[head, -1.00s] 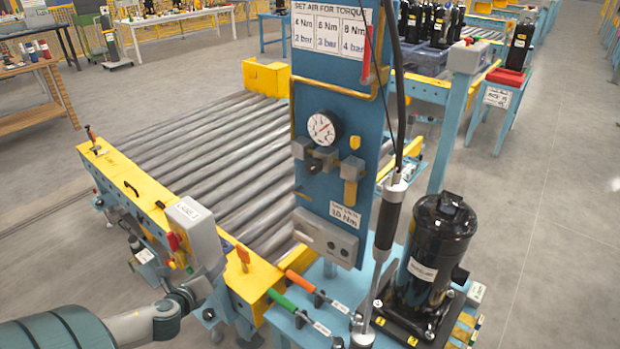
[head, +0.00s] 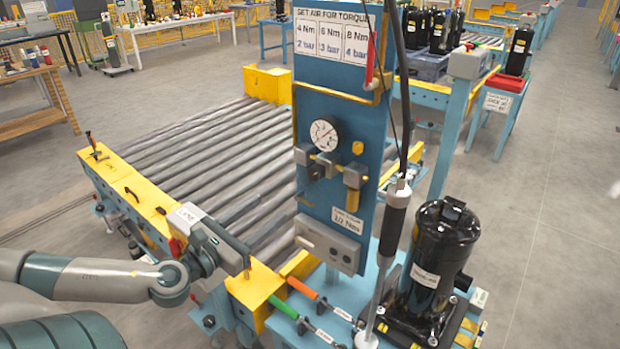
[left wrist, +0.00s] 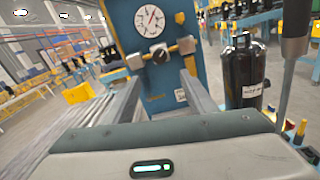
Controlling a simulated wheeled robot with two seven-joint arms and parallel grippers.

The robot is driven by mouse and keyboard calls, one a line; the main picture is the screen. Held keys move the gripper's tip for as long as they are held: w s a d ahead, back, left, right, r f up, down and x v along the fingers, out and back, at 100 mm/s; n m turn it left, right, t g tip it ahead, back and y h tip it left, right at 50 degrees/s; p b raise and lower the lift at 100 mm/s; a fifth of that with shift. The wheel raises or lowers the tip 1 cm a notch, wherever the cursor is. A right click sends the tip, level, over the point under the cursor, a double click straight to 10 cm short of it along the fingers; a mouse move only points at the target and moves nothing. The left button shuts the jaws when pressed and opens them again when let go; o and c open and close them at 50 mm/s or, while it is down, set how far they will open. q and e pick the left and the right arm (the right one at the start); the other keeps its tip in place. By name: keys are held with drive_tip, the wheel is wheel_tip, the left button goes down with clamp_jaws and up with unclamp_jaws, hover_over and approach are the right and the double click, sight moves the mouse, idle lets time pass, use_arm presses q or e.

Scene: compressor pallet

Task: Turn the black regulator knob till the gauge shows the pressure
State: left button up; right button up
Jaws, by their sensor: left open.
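The black regulator knob (head: 316,172) sits on the blue panel (head: 345,100), just below the round white gauge (head: 324,134). The gauge has a red needle slanting to the upper right; its numbers are too small to read. In the left wrist view the knob (left wrist: 158,53) and gauge (left wrist: 150,20) show ahead, with the knob between the lines of my fingers. My left gripper (head: 240,255) is open and empty, left of and below the knob and apart from it. Its two fingers (left wrist: 160,79) point toward the panel. My right gripper is not in view.
A sign (head: 332,38) above the gauge pairs 4 Nm with 2 bar, 6 Nm with 3 bar and 8 Nm with 4 bar. A roller conveyor (head: 210,150) lies left of the panel. A black compressor (head: 440,245) and a hanging tool (head: 392,235) stand right.

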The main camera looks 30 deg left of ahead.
use_arm(q)
drive_tip(key=shift+w, duration=0.15)
approach(313, 175)
drive_tip(key=w+p, duration=0.2)
drive_tip(key=w, duration=0.1)
drive_tip(key=w+p, duration=0.2)
drive_tip(key=w, duration=0.1)
drive_tip(key=shift+w+d+r, duration=0.1)
drive_tip(key=shift+w+d, duration=0.1)
drive_tip(key=shift+w, duration=0.1)
drive_tip(key=shift+w+d, duration=0.1)
drive_tip(key=shift+w, duration=0.9)
drive_tip(key=c, duration=1)
